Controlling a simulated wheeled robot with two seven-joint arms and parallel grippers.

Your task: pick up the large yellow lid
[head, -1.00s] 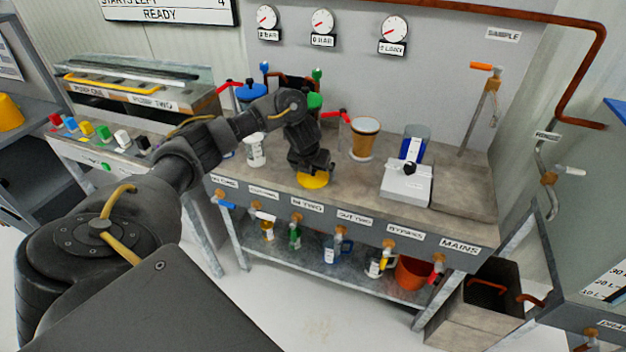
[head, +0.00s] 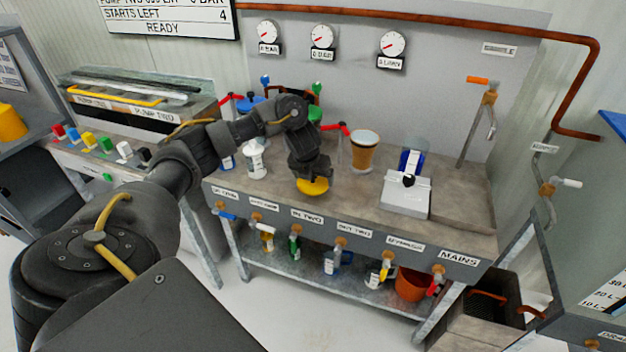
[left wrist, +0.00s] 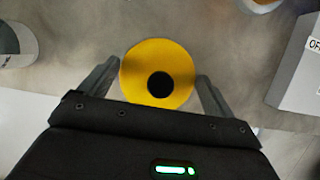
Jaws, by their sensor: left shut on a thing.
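The large yellow lid (head: 313,188) is a round yellow disc at the front of the grey workbench (head: 350,190), below my left gripper (head: 312,174) in the head view. In the left wrist view the lid (left wrist: 146,56) sits between the two fingers, with a dark round spot on its top. My left gripper (left wrist: 159,76) is shut on the lid, one finger at each side. I cannot tell whether the lid rests on the bench or is slightly raised. My right gripper is in neither view.
A white scale-like device (head: 406,195) stands to the right of the lid, and an orange-brown cup (head: 364,152) behind it. A white bottle (head: 255,160) stands to the left. Valves with coloured handles line the bench front (head: 375,236). Bare benchtop lies right of the device.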

